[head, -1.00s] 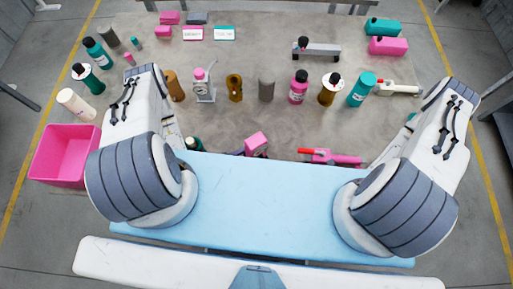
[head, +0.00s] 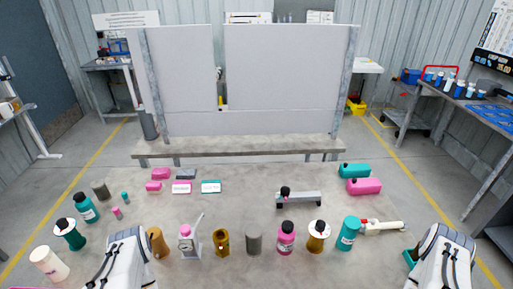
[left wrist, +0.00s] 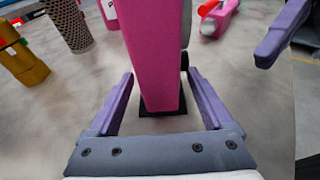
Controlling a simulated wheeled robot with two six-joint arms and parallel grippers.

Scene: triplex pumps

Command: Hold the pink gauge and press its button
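In the left wrist view a tall pink body (left wrist: 158,60) with a dark base stands between the two purple fingers of my left gripper (left wrist: 160,85). A grey rounded part shows on its right side; it looks like the pink gauge, but I see no dial face or button. The fingers are spread on either side of it, with narrow floor-coloured gaps beside its lower part. The fingertips are close to its sides; firm contact does not show. One purple finger of my right gripper (left wrist: 283,33) shows at the upper right.
A pink tool with a red tip (left wrist: 213,16) lies beyond the pink body. In the head view a row of bottles, including a pink one (head: 286,240) and a teal one (head: 348,235), spans the near table. A grey bench (head: 240,147) stands behind.

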